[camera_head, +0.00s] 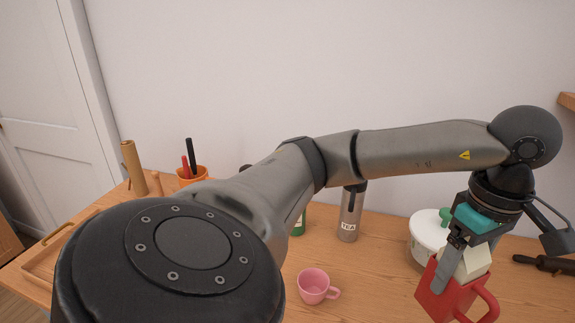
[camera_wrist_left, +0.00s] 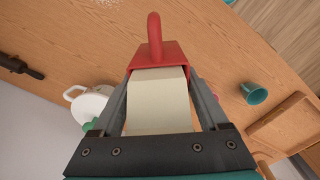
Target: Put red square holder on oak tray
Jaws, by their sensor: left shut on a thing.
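The red square holder (camera_head: 446,296) is a boxy red piece with a loop handle, held tilted above the table at the right of the head view. A cream block (camera_head: 474,263) sits at its open end. My left gripper (camera_head: 446,280) is shut on the holder, one finger along its side. In the left wrist view the holder (camera_wrist_left: 158,58) is between the fingertips, with the cream block (camera_wrist_left: 160,100) between the fingers. The oak tray (camera_head: 36,267) is at the table's far left, partly hidden by my arm. It also shows in the wrist view (camera_wrist_left: 276,112). My right gripper is unseen.
A pink mug (camera_head: 314,286), a steel tea flask (camera_head: 349,215) and a white pot (camera_head: 428,235) stand between tray and holder. An orange pot with utensils (camera_head: 193,172) is at the back left. A dark rolling pin (camera_head: 545,264) lies right. A teal cup (camera_wrist_left: 254,94) is near the tray.

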